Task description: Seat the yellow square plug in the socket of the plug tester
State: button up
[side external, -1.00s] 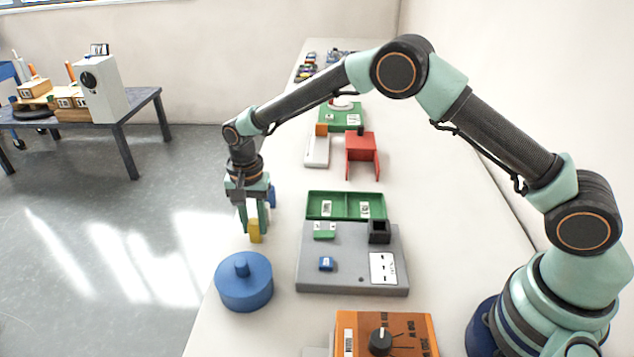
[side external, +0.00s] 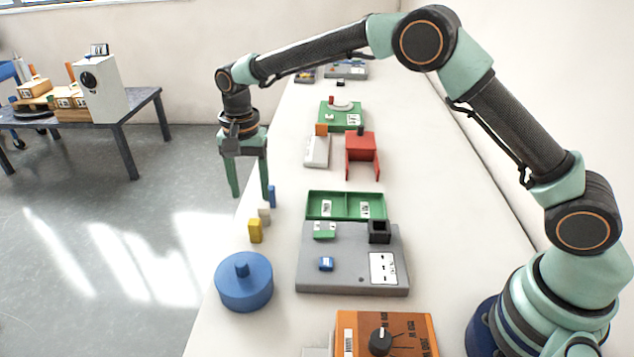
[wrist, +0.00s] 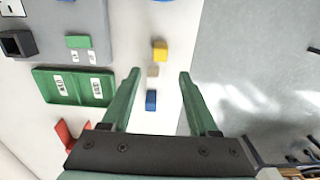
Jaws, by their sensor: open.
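The yellow square plug (side external: 255,231) stands on the white table near its left edge, behind the blue round knobbed piece. It also shows in the wrist view (wrist: 160,51), ahead of the fingertips. The plug tester appears to be the grey board (side external: 345,277), with a black square socket (side external: 379,232) at its back right; the socket looks empty. My gripper (side external: 250,196) is open and empty, pointing down, above and behind the plug. In the wrist view my gripper (wrist: 159,73) has its fingers wide apart, with a beige block and a blue block between or just ahead of them.
A beige block (side external: 264,215) and a blue block (side external: 272,196) stand in a row behind the plug. A blue round piece (side external: 244,283) is in front. A green two-part tray (side external: 346,194) lies behind the grey board. An orange box (side external: 410,325) is nearest the camera.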

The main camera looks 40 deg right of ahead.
jog(key=s+d+r+n+t, duration=0.1)
jog(key=s+d+r+n, duration=0.1)
jog(key=s+d+r, duration=0.45)
jog(key=s+d+r+n+t, duration=0.2)
jog(key=s+d+r, duration=0.15)
jog(key=r, duration=0.55)
jog(key=s+d+f+n+t, duration=0.1)
jog(key=s+d+n, duration=0.3)
jog(key=s, duration=0.7)
jog(key=d+t, duration=0.1)
jog(key=d, duration=0.1)
jog(key=shift+s+d+n, duration=0.3)
jog(key=shift+s, duration=0.05)
jog(key=shift+s+d+f+t, duration=0.1)
jog(key=shift+s+f+t, duration=0.15)
jog(key=shift+f+t, duration=0.05)
jog(key=shift+c, duration=1.2)
jog(key=shift+s+f, duration=0.1)
